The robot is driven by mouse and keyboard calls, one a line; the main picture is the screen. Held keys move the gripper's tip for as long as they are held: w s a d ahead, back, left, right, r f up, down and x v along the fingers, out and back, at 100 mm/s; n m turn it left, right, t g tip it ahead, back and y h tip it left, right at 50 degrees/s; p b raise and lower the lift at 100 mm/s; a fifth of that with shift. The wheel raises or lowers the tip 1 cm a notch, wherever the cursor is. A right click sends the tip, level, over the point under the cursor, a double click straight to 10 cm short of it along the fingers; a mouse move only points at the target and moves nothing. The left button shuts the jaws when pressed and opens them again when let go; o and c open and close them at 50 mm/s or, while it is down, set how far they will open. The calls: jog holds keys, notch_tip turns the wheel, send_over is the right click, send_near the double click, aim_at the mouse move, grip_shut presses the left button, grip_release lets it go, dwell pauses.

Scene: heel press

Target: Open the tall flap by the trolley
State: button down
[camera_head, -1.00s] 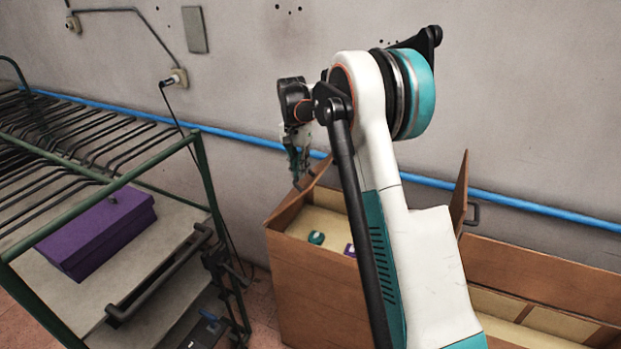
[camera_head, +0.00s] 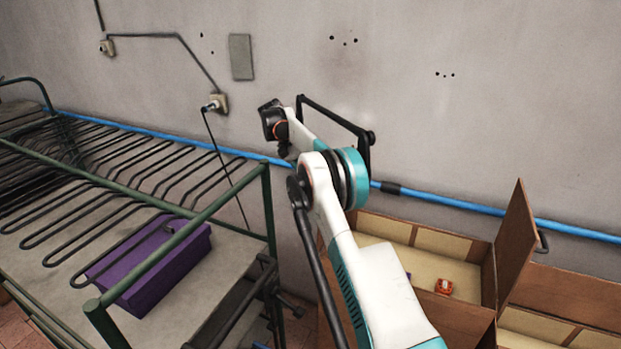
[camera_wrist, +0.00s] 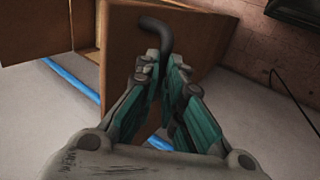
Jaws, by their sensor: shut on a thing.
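In the wrist view my gripper (camera_wrist: 161,68) is shut on the dark curved handle (camera_wrist: 158,35) of a brown flap (camera_wrist: 120,50). The flap's broad face is behind the fingers, and the box (camera_wrist: 28,32) shows at the left. In the head view the open-topped brown box (camera_head: 468,322) stands right of the trolley (camera_head: 268,215). My arm hides most of its left side, so the held flap and my fingertips cannot be made out there. The box's other tall flap (camera_head: 515,245) stands upright on the right.
The green-framed trolley carries black rods and a purple box (camera_head: 150,265). An orange item (camera_head: 443,287) lies in the brown box. A blue pipe (camera_head: 450,202) runs along the wall behind. A cable hangs from a wall socket (camera_head: 216,103).

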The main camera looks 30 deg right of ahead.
jog(key=shift+w+a+f, duration=0.15)
jog(key=shift+a+f, duration=0.2)
jog(key=shift+f, duration=0.3)
jog(key=shift+w+a+f, duration=0.15)
jog(key=shift+a+f, duration=0.15)
jog(key=shift+f, duration=0.3)
jog(key=c, duration=1.9)
grip_release()
jog(key=shift+o, duration=1.2)
jog(key=shift+w+f, duration=0.25)
jog(key=shift+w, duration=0.05)
notch_tip(320, 180, up, 11)
jog(key=shift+s+d, duration=0.2)
jog(key=shift+s, duration=0.05)
jog(key=shift+f, duration=0.1)
